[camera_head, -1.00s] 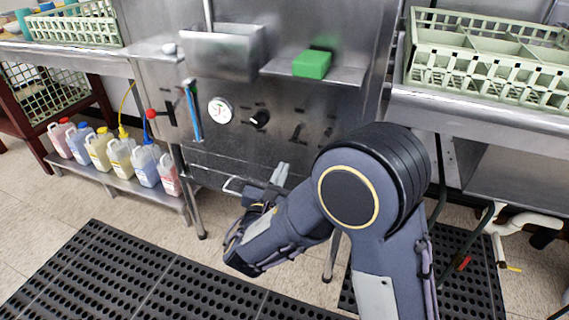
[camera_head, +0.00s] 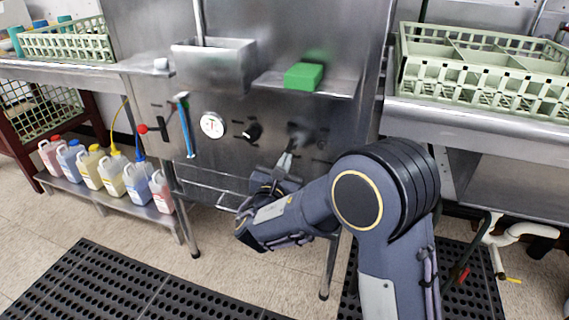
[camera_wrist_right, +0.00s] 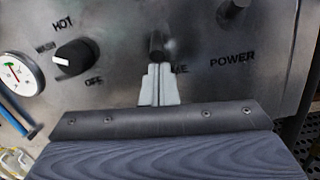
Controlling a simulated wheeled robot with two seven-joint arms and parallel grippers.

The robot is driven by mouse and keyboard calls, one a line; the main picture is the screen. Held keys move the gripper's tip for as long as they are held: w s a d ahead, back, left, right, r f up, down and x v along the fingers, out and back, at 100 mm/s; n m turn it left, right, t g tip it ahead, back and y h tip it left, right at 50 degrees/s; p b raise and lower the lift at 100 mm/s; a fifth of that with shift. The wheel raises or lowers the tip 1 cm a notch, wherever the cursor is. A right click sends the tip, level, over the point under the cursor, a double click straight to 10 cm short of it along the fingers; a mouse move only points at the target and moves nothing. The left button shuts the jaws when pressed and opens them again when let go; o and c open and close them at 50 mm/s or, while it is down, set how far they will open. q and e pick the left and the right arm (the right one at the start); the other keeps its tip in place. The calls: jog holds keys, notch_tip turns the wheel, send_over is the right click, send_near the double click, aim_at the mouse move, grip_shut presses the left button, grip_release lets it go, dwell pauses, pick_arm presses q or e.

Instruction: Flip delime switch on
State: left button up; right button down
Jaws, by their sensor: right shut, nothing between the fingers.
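The delime switch (camera_wrist_right: 157,42) is a dark toggle on the steel panel in the right wrist view, pointing upward. Its label is mostly hidden behind my fingers, with only the last letters showing. My right gripper (camera_wrist_right: 159,72) is shut and empty, its pale fingertips just below the toggle and overlapping its lower end in the picture. I cannot tell whether they touch. In the head view the right gripper (camera_head: 286,158) is at the panel's lower right, and the switch is hard to make out there. My left gripper is not in view.
A power switch (camera_wrist_right: 232,10) sits right of the delime switch, and a black knob (camera_wrist_right: 74,58) and a gauge (camera_wrist_right: 20,74) sit left. Above are a green block (camera_head: 304,76) on a ledge and a steel box (camera_head: 214,66). A handle bar (camera_head: 228,208) is below.

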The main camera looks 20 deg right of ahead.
aim_at(286, 152)
jog(key=r+g+p, duration=0.1)
jog(key=p, duration=0.3)
jog(key=r+g+y+p, duration=0.1)
jog(key=p, duration=0.3)
jog(key=s+r+g+y+p, duration=0.1)
jog(key=r+g+p, duration=0.1)
jog(key=p, duration=0.2)
jog(key=shift+a, duration=0.3)
jog(key=g+y+p, duration=0.1)
jog(key=g+p, duration=0.1)
jog(key=shift+f+p, duration=0.2)
jog(key=shift+p, duration=0.1)
jog(key=shift+a, duration=0.1)
jog(key=shift+r+p, duration=0.5)
jog(key=shift+r, duration=0.3)
